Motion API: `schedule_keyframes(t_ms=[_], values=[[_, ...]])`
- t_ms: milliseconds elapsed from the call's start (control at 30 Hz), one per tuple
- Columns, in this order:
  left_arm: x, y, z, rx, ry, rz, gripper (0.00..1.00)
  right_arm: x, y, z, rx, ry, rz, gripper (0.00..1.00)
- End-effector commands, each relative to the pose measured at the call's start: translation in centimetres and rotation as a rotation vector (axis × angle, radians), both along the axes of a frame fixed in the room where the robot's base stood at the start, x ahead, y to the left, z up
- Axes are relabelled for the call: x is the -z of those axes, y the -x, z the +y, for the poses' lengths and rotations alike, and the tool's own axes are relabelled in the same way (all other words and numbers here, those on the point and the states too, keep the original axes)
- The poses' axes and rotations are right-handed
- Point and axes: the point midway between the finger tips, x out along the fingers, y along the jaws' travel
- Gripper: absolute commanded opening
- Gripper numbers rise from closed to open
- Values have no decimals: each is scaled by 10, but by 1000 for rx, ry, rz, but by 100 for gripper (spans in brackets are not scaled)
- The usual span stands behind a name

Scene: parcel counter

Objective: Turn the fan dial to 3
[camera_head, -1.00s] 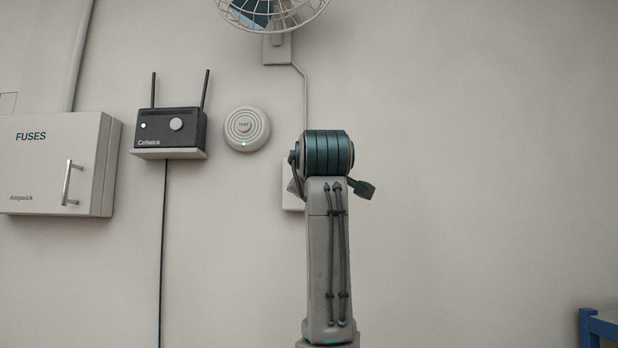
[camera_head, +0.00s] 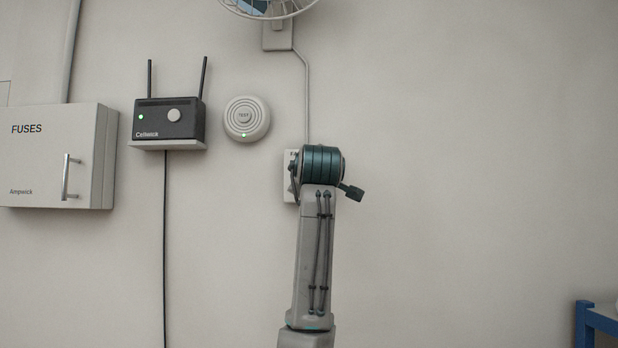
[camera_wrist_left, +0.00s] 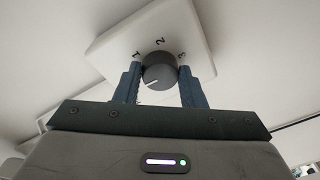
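The fan dial (camera_wrist_left: 159,71) is a dark grey round knob on a white plate marked 1, 2 and 3 in the left wrist view. Its white pointer line faces lower left, away from the 3. My left gripper (camera_wrist_left: 160,80) is open, with one blue-grey finger on each side of the dial; I see no clear contact. In the head view the dial plate (camera_head: 290,188) is mostly hidden behind my left arm, which also hides the gripper and dial. The fan (camera_head: 268,8) is cut off at the top. My right gripper is not in view.
Left of the plate on the wall are a round TEST button unit (camera_head: 246,118), a Cellwick box with two antennas (camera_head: 170,122) and a fuse box (camera_head: 50,155). A blue frame (camera_head: 598,320) stands at lower right. The wall right of my arm is clear.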

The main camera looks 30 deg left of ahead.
Motion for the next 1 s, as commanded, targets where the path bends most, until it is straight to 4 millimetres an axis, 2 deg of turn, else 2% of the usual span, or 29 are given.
schedule_keyframes(t_ms=[33,67,467,1000], values=[[0,0,0,-1,1,1,19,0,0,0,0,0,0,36],[0,0,0,-1,1,1,14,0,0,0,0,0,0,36],[2,0,0,-2,-53,35,14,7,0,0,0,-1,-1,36],[6,1,1,-1,-433,266,14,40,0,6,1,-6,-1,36]])
